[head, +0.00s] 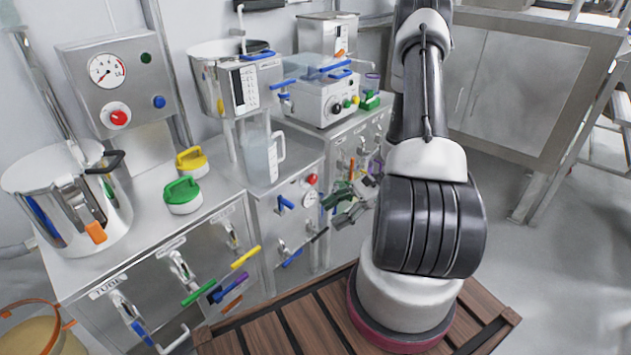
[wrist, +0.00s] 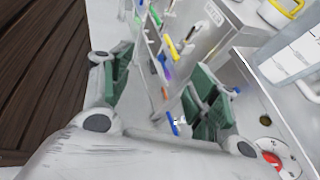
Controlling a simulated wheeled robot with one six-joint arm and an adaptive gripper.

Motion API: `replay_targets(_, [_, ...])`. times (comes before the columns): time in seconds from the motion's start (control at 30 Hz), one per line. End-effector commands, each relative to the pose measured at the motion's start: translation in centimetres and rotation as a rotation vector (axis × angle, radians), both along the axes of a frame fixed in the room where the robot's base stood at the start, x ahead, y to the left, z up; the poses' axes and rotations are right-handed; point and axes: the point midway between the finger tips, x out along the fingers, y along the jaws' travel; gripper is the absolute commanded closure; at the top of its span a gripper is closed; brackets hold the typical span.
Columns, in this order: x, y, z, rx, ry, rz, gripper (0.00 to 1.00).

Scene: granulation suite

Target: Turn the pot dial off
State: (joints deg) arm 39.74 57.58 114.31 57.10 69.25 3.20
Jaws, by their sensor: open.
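I cannot tell for certain which control is the pot dial. A steel pot (head: 70,205) with an orange-tipped latch stands on the left bench. A second steel pot (head: 207,72) carries a box with a pale keypad (head: 245,88) at the back. A white unit (head: 322,100) to its right has a black round knob (head: 336,108) with green and yellow buttons. My gripper (head: 348,205) is open and empty in front of the cabinet faces, apart from these pots. In the wrist view, my green-padded fingers (wrist: 160,88) are spread with nothing between them.
A wall panel (head: 118,80) holds a gauge and red, green and blue buttons. Green and yellow lidded tubs (head: 182,195) and a clear jug (head: 262,155) stand on the bench. Coloured handles (head: 228,285) stick out from the cabinet fronts. Open grey floor lies at right.

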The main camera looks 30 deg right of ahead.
Motion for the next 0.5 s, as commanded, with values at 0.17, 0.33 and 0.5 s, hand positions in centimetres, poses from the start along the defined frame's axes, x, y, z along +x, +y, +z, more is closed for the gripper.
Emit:
replay_targets(0.17, [4.7, -0.5, -7.4, 0.197, 0.078, -0.376, 0.40])
replay_targets(0.33, [10.4, -3.1, -12.6, 0.340, 0.077, -0.718, 0.40])
replay_targets(0.5, [17.0, -8.3, -12.2, 0.419, -0.040, -0.957, 0.40])
